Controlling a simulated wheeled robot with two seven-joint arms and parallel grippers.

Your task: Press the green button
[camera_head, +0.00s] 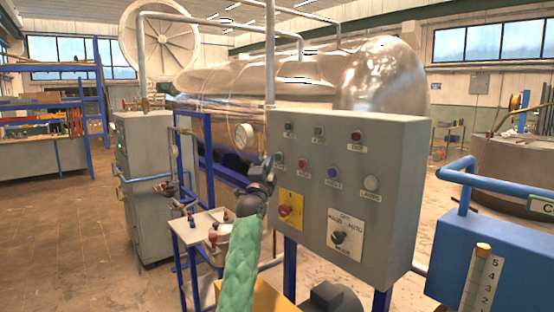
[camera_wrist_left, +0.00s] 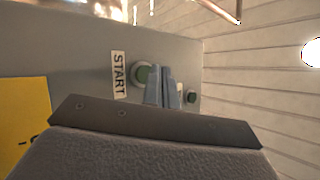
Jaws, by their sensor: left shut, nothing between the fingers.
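The green button (camera_wrist_left: 141,74) sits beside a START label on the grey control panel (camera_head: 395,150). In the head view the green button (camera_head: 280,158) shows at the panel's left side, just right of my gripper's tip. My left gripper (camera_head: 269,162) is shut and empty, in front of the panel's left edge. In the left wrist view its closed fingers (camera_wrist_left: 161,88) overlap the button's right edge. I cannot tell whether they touch it. My right gripper is not in view.
Red (camera_head: 303,164), blue (camera_head: 333,172) and white (camera_head: 371,183) buttons lie to the right on the panel. A red switch on a yellow plate (camera_head: 291,198) and a black rotary switch (camera_head: 339,238) are below. A blue frame stands left of the panel.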

